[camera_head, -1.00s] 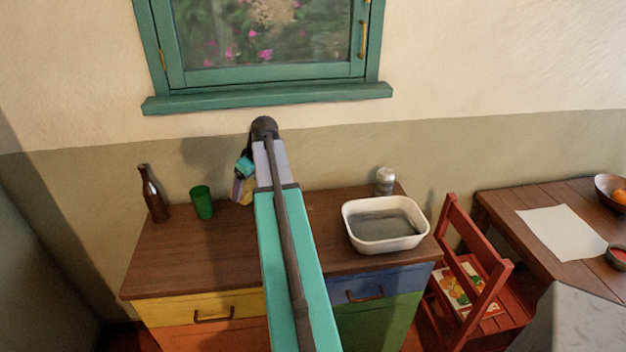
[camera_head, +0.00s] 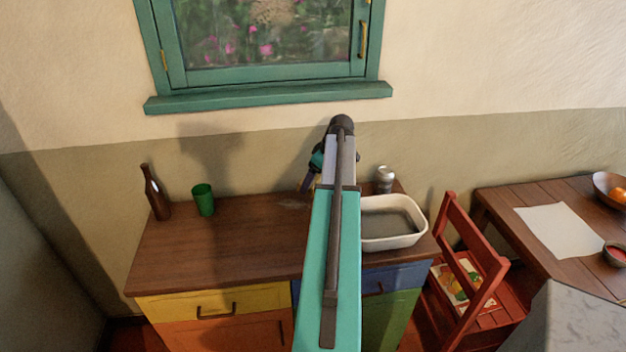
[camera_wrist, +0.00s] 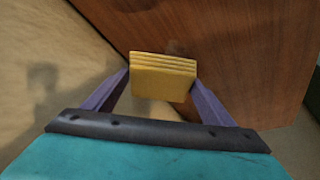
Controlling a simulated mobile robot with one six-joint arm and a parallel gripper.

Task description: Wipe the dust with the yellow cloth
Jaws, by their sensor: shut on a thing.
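The yellow cloth (camera_wrist: 163,78) is a folded pad with layered edges, held between the two purple fingers of my gripper (camera_wrist: 160,84) in the wrist view. In the head view my gripper (camera_head: 307,184) is over the back of the wooden cabinet top, left of the white basin, and the cloth is mostly hidden there. A faint greyish patch of dust (camera_head: 292,203) shows on the wood just left of and below the fingers. I cannot tell whether the cloth touches the wood.
A brown bottle (camera_head: 156,195) and a green cup (camera_head: 203,200) stand at the cabinet top's left. The white basin (camera_head: 420,222) and a silver can (camera_head: 384,178) are at the right, the basin partly behind my arm. The left-middle wood is clear. A red chair (camera_head: 472,270) stands right.

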